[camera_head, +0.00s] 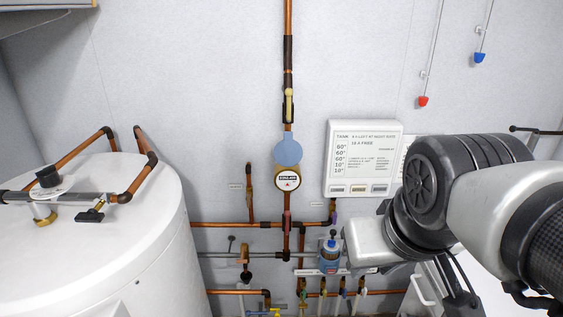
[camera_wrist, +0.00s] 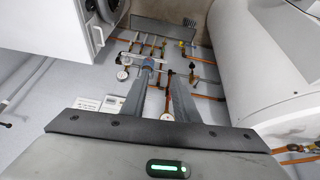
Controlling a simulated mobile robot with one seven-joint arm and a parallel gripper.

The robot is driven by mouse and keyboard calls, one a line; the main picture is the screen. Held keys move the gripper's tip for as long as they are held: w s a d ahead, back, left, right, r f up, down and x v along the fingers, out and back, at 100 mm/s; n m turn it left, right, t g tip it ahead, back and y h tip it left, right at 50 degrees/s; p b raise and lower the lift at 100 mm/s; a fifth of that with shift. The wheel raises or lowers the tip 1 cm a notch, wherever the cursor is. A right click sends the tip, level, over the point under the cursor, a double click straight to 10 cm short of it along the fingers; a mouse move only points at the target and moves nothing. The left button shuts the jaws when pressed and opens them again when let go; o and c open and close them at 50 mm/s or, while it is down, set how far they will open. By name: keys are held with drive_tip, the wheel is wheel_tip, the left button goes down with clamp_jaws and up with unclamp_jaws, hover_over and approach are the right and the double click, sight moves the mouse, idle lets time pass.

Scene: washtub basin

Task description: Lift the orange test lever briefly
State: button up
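I cannot single out the orange test lever with certainty among the copper and brass fittings. A copper-coloured valve fitting (camera_head: 245,258) sits on the lower pipework in the head view, right of the tank. My gripper (camera_wrist: 163,75) shows in the wrist view with its two grey fingers apart and nothing clearly held between them. The fingers point toward the wall pipework, and some fittings are hidden behind them. In the head view my arm comes in from the right, and the fingertips cannot be made out there.
A white tank (camera_head: 90,250) fills the left. A round gauge (camera_head: 288,180) with a blue cap hangs on the central pipe. A white notice panel (camera_head: 362,160) is on the wall. Horizontal copper pipes (camera_head: 225,225) run low across the wall.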

drive_tip(key=w+d+f+n+g+h+b, duration=0.1)
drive_tip(key=w+d+f+n+h+b, duration=0.1)
drive_tip(key=w+f+n+h+b, duration=0.55)
drive_tip(key=w+d+f+n+g+h+b, duration=0.1)
drive_tip(key=w+d+f+n+g+b, duration=0.3)
drive_tip(key=f+n, duration=0.75)
drive_tip(key=m+t+y+b, duration=0.95)
drive_tip(key=m+t, duration=0.85)
drive_tip(key=m, duration=1.7)
approach(242, 259)
drive_tip(key=shift+h, duration=0.4)
drive_tip(key=w+b, duration=0.1)
drive_tip(key=w, duration=0.2)
drive_tip(key=w+b, duration=0.1)
drive_tip(key=w, duration=0.2)
drive_tip(key=w+b, duration=0.1)
drive_tip(key=w, duration=0.3)
drive_tip(key=shift+w+a+f+b, duration=0.1)
drive_tip(key=shift+a+b, duration=0.15)
drive_tip(key=shift+b, duration=0.15)
drive_tip(key=shift+c, duration=0.4)
clamp_jaws()
